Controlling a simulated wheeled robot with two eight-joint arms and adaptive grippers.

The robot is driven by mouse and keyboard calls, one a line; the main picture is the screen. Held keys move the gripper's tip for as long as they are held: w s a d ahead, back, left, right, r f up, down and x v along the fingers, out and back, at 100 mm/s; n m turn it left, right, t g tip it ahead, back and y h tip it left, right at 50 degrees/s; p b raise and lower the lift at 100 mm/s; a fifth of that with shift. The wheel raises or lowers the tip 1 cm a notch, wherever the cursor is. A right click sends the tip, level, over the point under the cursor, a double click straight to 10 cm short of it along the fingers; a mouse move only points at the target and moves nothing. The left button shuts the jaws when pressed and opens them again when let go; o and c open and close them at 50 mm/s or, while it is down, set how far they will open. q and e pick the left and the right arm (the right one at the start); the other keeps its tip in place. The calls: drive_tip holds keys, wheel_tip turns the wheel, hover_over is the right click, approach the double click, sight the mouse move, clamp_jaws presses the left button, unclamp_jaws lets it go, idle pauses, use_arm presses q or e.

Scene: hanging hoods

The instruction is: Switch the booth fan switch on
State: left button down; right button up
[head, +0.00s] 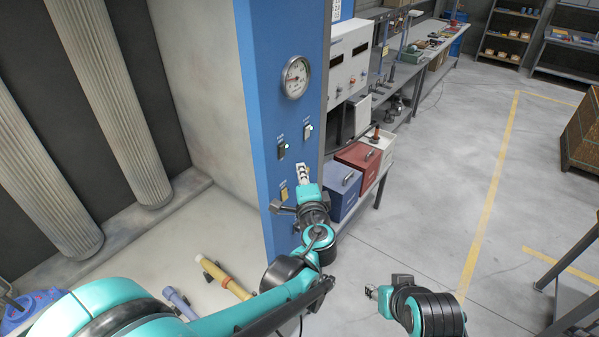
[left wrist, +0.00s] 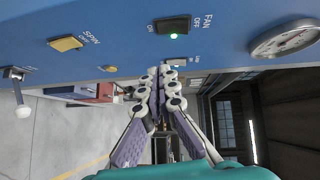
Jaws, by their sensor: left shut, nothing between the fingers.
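The fan switch (left wrist: 174,26) is a dark rocker on the blue panel, labelled FAN, OFF and ON, with a lit green lamp at its edge. In the head view the fan switch (head: 282,152) is the left of two switches below the gauge. Which way its rocker is tipped is not clear. My left gripper (head: 302,168) is shut and empty in front of the panel, below and right of the fan switch. In the left wrist view its fingertips (left wrist: 160,70) are together, apart from the fan switch. My right gripper (head: 371,291) is low over the floor, too small to read.
A gauge (head: 295,77) sits above the switches. Another small switch (head: 307,131) is to the right. A yellowish SPIN switch (left wrist: 66,43) and a lever (left wrist: 18,74) are lower. Blue (head: 342,188) and red (head: 358,162) boxes stand on a shelf right of the panel.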

use_arm(q)
drive_tip(key=s+b, duration=0.1)
drive_tip(key=s, duration=0.8)
drive_tip(key=s+a+f+n+g+y+b, duration=0.1)
drive_tip(key=s+a+f+n+g+b, duration=0.15)
drive_tip(key=a+f+b, duration=0.6)
drive_tip(key=s+a+f+n+g+y+b, duration=0.15)
drive_tip(key=a+f+n+g+b, duration=0.3)
drive_tip(key=f, duration=0.75)
drive_tip(key=s+a+f+n+g+h+b, duration=0.1)
drive_tip(key=s+a+f+n+h+b, duration=0.1)
drive_tip(key=s+f+n+b, duration=0.2)
drive_tip(key=s+a+f+n+g+h+b, duration=0.1)
drive_tip(key=s+a+f+n+h+b, duration=0.1)
drive_tip(key=s+f+b, duration=0.7)
wheel_tip(320, 180, down, 7)
drive_tip(key=n+h+b, duration=0.1)
drive_tip(key=n+b, duration=0.1)
drive_tip(key=shift+s+a+f+g+b, duration=0.15)
drive_tip(key=shift+a+g+b, duration=0.15)
drive_tip(key=shift+a+b, duration=0.1)
use_arm(e)
wheel_tip(320, 180, down, 30)
drive_tip(key=shift+w+a, duration=0.35)
drive_tip(key=shift+a, duration=0.05)
